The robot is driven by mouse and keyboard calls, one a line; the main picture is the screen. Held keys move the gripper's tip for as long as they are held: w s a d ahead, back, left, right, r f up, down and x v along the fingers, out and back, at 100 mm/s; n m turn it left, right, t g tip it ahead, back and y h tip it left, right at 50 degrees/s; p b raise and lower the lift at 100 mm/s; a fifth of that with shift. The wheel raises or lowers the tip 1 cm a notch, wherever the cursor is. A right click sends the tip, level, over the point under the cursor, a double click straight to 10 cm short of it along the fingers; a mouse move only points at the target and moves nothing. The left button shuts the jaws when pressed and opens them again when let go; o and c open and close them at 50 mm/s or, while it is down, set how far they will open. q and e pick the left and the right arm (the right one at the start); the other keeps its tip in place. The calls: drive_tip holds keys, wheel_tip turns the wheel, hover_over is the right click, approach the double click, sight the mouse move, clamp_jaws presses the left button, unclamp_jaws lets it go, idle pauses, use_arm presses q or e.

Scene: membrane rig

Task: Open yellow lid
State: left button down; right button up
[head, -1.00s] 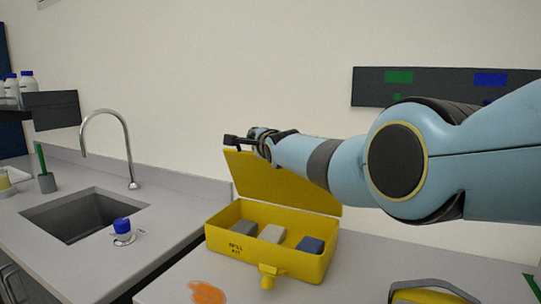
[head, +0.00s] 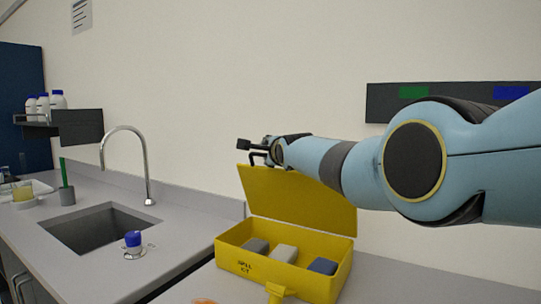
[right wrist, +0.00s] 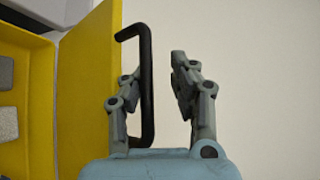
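The yellow lid (head: 300,204) stands raised at the back of the yellow spill kit box (head: 250,265), tilted slightly back. The open box shows a dark grey, a light grey and a blue block inside. My right gripper (head: 256,149) is at the lid's upper left edge, by the black handle (head: 254,159). In the right wrist view the handle bar (right wrist: 148,85) passes between the fingers of the gripper (right wrist: 157,75). The fingers are apart, with a gap to the right of the bar. My left gripper is not in view.
A sink (head: 95,228) with a tall faucet (head: 146,170) lies to the left. A dark panel (head: 440,101) hangs on the wall behind my right arm.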

drive_tip(key=shift+o, duration=0.7)
drive_tip(key=shift+f, duration=0.2)
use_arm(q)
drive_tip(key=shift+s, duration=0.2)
use_arm(e)
drive_tip(key=v, duration=0.7)
drive_tip(key=shift+s, duration=0.25)
drive_tip(key=shift+r, duration=0.1)
